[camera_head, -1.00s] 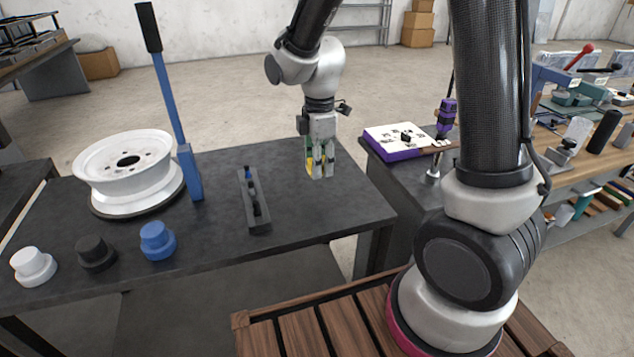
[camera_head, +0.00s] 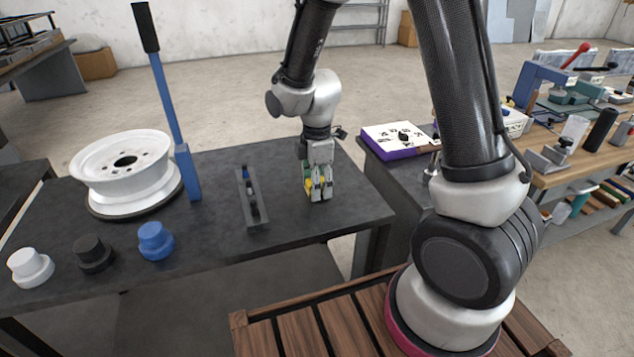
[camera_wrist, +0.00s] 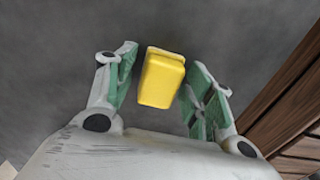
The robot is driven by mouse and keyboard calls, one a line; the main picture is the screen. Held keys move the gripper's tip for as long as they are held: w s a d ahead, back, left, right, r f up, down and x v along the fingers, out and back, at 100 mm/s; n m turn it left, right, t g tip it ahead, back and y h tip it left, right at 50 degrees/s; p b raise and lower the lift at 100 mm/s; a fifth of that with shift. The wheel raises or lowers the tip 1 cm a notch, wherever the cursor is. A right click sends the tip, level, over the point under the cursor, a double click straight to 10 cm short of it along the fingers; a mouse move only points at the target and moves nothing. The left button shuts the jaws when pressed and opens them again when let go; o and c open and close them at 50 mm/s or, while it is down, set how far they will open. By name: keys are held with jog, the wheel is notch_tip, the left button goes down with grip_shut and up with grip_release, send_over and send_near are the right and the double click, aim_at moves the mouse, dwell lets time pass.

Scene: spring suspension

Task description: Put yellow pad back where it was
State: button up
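The yellow pad (camera_wrist: 162,77) is a small rounded block. In the wrist view it lies between the two green-padded fingers of my gripper (camera_wrist: 164,60), with grey gaps on both sides. The fingers are open around it. In the head view my gripper (camera_head: 318,196) is low over the right part of the dark table (camera_head: 290,225). Only a little of the yellow pad (camera_head: 307,184) shows there, beside the fingers. Its underside is hidden, so I cannot tell exactly how it meets the table.
A narrow dark tray (camera_head: 258,224) with small parts is left of my gripper. A white wheel rim (camera_head: 130,185), a blue post (camera_head: 172,110) and white, black and blue knobs (camera_head: 155,240) stand further left. A purple-edged box (camera_head: 392,150) is on the right. The table's front edge is near.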

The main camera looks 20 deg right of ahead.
notch_tip(320, 180, up, 12)
jog(key=s+d+r+m+t, duration=0.2)
jog(key=s+d+r+m, duration=0.4)
jog(key=s+m, duration=0.3)
jog(key=s+d+r+m+t, duration=0.2)
jog(key=s+d+r+m, duration=0.4)
jog(key=s+d+m, duration=0.2)
jog(key=shift+s+d+m, duration=0.4)
jog(key=shift+s+m, duration=0.1)
jog(key=shift+s, duration=0.55)
jog(key=shift+r, duration=0.1)
